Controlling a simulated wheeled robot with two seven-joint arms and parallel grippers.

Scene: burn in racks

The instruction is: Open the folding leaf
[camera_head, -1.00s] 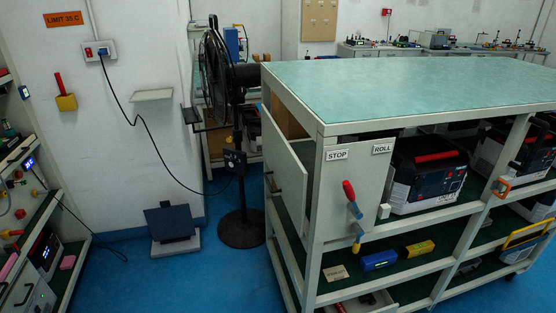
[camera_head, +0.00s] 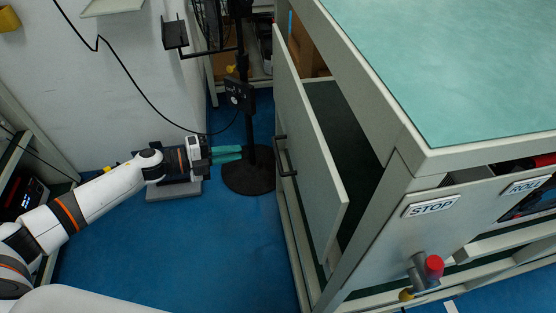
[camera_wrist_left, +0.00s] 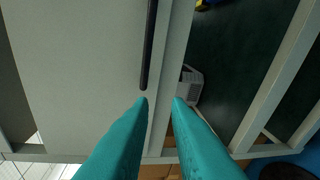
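The folding leaf appears to be the pale grey panel (camera_head: 305,150) on the left side of the green-topped bench. It stands ajar, with a dark gap behind it. A black bar handle (camera_head: 284,156) is on its outer face. My left gripper (camera_head: 240,153) has teal fingers that point right towards the handle, with a clear gap between them and it. In the left wrist view the gripper (camera_wrist_left: 162,99) is open and empty. The panel (camera_wrist_left: 75,65) fills the left there, and the handle (camera_wrist_left: 149,45) lies ahead of the fingertips. My right gripper is not in view.
The bench top (camera_head: 450,70) is bare where seen. A black fan stand (camera_head: 249,180) rises from the floor just behind my left fingers. STOP (camera_head: 431,207) and ROLL labels and a red knob (camera_head: 434,266) mark the bench's near end. Blue floor below my arm is clear.

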